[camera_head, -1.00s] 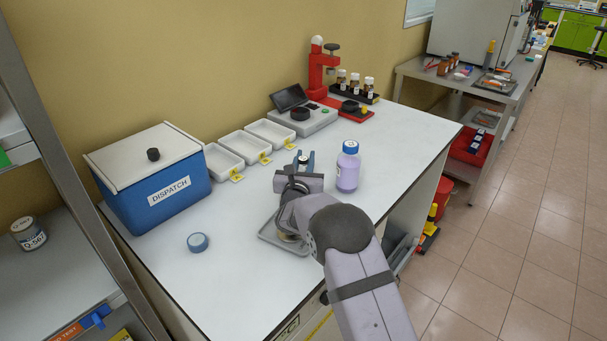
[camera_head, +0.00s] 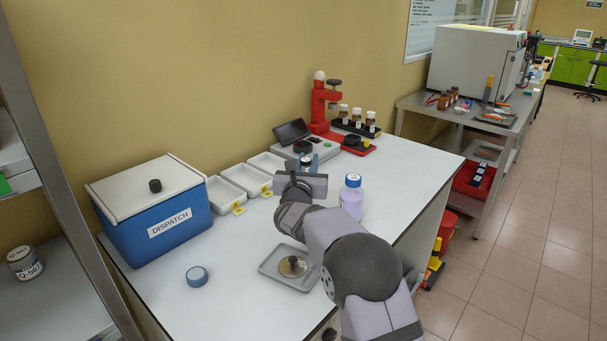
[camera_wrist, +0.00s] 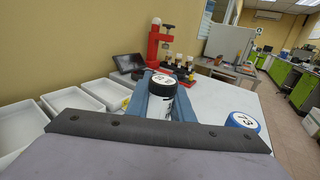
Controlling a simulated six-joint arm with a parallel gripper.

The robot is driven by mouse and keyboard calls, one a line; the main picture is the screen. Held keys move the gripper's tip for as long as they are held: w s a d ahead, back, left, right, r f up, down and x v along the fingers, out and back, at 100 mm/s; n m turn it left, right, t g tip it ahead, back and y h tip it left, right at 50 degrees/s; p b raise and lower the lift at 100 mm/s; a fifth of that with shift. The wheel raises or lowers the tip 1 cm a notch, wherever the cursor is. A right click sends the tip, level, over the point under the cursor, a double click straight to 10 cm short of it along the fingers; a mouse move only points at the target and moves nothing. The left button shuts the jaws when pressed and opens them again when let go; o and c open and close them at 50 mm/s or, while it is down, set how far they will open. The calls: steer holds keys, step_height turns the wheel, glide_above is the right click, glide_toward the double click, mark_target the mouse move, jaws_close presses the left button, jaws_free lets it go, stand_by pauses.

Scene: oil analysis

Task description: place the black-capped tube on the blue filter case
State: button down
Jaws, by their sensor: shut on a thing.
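The black-capped tube (camera_wrist: 162,90) is between the blue fingers of my gripper (camera_wrist: 162,103) in the wrist view. It has a black cap with a white numbered top and a pale body; its lower part is hidden. In the head view the tube's cap (camera_head: 306,160) shows at the tip of my gripper (camera_head: 306,167), over the back part of the bench. The small round blue case (camera_head: 197,276), which looks like the blue filter case, lies on the bench at front left, well apart from my gripper. Nothing is seen on it.
A bottle with a blue cap (camera_head: 351,197) stands right of my gripper. A grey tray (camera_head: 270,270) with a metal disc is below my arm. White trays (camera_head: 229,197) and a blue DISPATCH box (camera_head: 150,210) stand left. The red press (camera_head: 320,105) and scale are behind.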

steer(key=shift+a+r, duration=0.1)
steer(key=shift+s+a, duration=0.15)
steer(key=shift+a, duration=0.25)
steer(key=s+a+r+p, duration=0.1)
steer(key=s+a, duration=1)
steer(key=a, duration=0.2)
steer(key=s+a+r+p, duration=0.1)
steer(key=s+a, duration=0.9)
steer(key=a, duration=0.3)
steer(key=shift+f, duration=2.9)
steer(key=shift+f, duration=0.1)
steer(key=shift+f+p, duration=0.3)
steer(key=shift+f, duration=1.45)
